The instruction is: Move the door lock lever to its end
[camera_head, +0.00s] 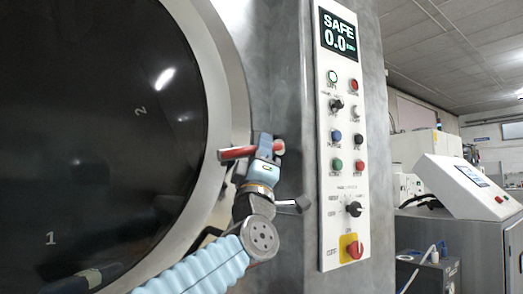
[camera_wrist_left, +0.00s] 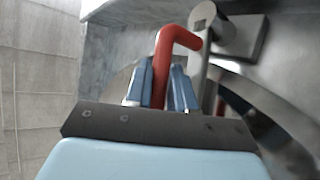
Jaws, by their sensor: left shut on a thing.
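The door lock lever is a red bar (camera_head: 234,154) at the right rim of the round washer door (camera_head: 110,110). In the head view it lies nearly level, and its middle is hidden by my left gripper (camera_head: 265,147). In the left wrist view the red lever (camera_wrist_left: 178,39) bends and runs down between the two blue fingers of my left gripper (camera_wrist_left: 160,78). The fingers are shut on it. The lever's bend is beside a round metal pivot (camera_wrist_left: 208,22) on a plate. My right gripper is in neither view.
A control panel (camera_head: 342,120) with buttons, knobs and a screen reading "SAFE 0.0" stands just right of the lever. A metal handle (camera_head: 290,204) sticks out below my gripper. Other machines (camera_head: 455,190) stand farther right.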

